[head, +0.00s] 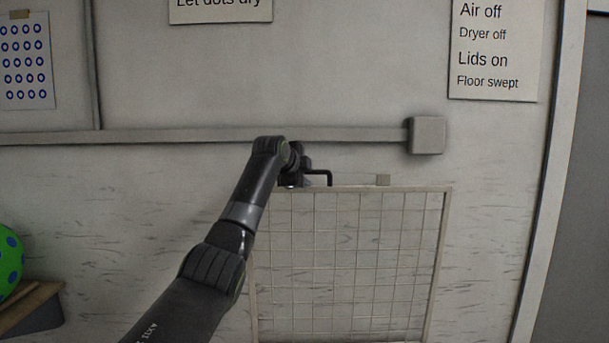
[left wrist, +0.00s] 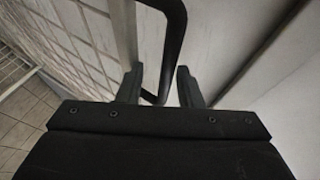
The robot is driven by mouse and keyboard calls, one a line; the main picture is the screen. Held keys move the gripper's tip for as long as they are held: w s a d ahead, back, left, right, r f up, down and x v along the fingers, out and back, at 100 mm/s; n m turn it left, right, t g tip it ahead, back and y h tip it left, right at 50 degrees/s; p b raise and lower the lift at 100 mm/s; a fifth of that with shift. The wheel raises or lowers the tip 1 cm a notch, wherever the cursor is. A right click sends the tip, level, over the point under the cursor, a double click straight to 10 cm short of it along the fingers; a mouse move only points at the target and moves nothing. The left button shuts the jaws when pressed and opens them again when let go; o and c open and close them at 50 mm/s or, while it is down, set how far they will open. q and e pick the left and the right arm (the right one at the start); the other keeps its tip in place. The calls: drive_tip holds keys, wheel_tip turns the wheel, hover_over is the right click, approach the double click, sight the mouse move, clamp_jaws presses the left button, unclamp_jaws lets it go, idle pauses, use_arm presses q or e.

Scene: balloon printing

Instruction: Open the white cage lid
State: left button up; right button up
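The cage lid is a pale wire-mesh panel (head: 350,187) in a thin frame. It shows face-on in the head view, apparently raised, with its lower end cut off. A black bent handle (head: 322,172) sticks up at its upper left edge. My left gripper (head: 300,180) is at this handle, its fingers mostly hidden by the wrist. In the left wrist view the two fingers (left wrist: 159,80) stand apart, with the black handle bar (left wrist: 174,45) passing between them and space beside it. My right gripper is not in view.
A wall rail with a grey box (head: 427,135) runs above the mesh. A green dotted balloon (head: 9,262) is over a brown shelf (head: 32,303) at the left. Tiled floor (left wrist: 22,120) shows in the left wrist view.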

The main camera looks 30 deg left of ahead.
use_arm(q)
drive_tip(key=b+v, duration=0.9)
drive_tip(key=v, duration=0.8)
drive_tip(key=shift+r, duration=0.2)
drive_tip(key=shift+s+f, duration=0.1)
